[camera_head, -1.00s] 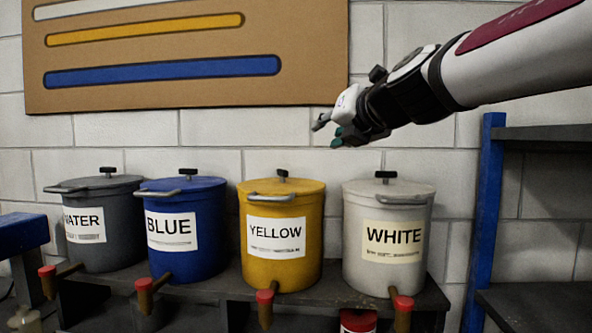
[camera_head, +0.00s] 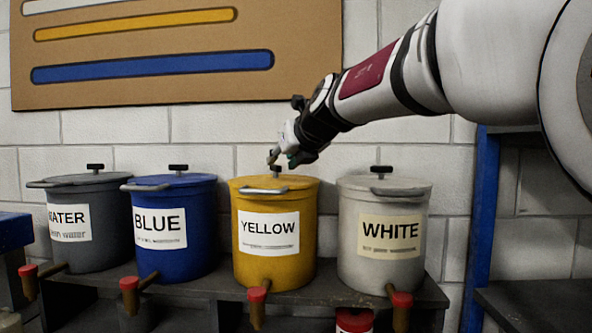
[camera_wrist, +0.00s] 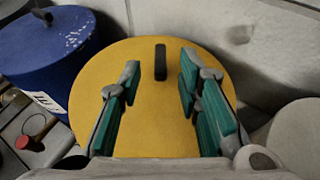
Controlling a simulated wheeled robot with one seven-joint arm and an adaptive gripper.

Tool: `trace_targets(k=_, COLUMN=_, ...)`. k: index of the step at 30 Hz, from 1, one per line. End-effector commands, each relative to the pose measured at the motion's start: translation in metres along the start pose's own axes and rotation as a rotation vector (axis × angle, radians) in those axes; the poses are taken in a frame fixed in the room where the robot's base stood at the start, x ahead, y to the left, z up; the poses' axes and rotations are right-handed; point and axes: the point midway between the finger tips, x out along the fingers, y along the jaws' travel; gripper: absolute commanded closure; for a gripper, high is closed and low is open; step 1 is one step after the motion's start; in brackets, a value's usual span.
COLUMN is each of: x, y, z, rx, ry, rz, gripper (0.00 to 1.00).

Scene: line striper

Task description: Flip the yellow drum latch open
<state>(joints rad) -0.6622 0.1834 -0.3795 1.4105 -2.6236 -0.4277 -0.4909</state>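The yellow drum (camera_head: 272,255) stands on a dark shelf between the blue and white drums, its lid on. A small black latch (camera_head: 275,169) stands up on its lid. In the wrist view the black latch (camera_wrist: 160,62) is upright on the yellow lid (camera_wrist: 148,115), toward the back edge. My gripper (camera_head: 283,157) is just above the lid, close to the latch. In the wrist view my gripper (camera_wrist: 158,80) is open, with green-padded fingers on either side of the latch's line. I cannot tell whether a finger touches the latch. A grey handle (camera_head: 263,190) is at the lid's front.
The blue drum (camera_head: 175,235) stands left, the grey water drum (camera_head: 85,220) farther left, and the white drum (camera_head: 383,240) right, each with a black latch. Red-capped taps (camera_head: 257,295) stick out in front. A brick wall (camera_head: 150,130) is close behind. A blue post (camera_head: 482,230) stands right.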

Motion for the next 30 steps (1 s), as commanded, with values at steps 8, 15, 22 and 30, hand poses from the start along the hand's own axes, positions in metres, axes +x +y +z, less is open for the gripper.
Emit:
trace_targets(k=8, x=0.035, y=-0.001, z=0.0, rx=0.0, ry=0.0, rz=-0.001, gripper=0.68)
trace_targets(k=15, x=0.04, y=0.0, z=0.0, rx=0.001, ry=0.0, rz=0.0, gripper=0.68)
trace_targets(k=22, x=0.04, y=0.0, z=0.0, rx=0.001, ry=0.0, rz=0.0, gripper=0.86)
trace_targets(k=30, x=0.039, y=0.0, z=0.0, rx=0.001, ry=0.0, rz=0.0, gripper=1.0)
